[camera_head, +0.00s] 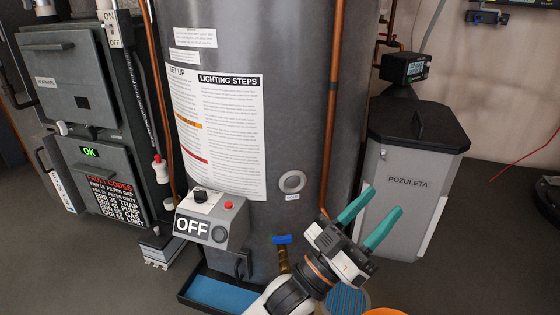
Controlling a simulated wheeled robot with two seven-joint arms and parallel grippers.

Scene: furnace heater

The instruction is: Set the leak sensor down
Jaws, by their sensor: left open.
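My left gripper (385,202) is in the lower middle, in front of the tank's lower right side and the grey POZULETA bin. Its two green fingers are spread apart, with nothing visible between them. I cannot pick out the leak sensor for certain. A small dark device with a lit display (405,68) sits above the bin's black lid, apart from my gripper; I cannot tell whether it is the sensor. My right gripper is not in view.
The grey tank (300,90) fills the middle, with a control box reading OFF (212,222) and a blue-handled valve (282,240) low down. The POZULETA bin (410,190) stands to its right. A furnace cabinet (70,90) stands left. Floor (470,265) at lower right is clear.

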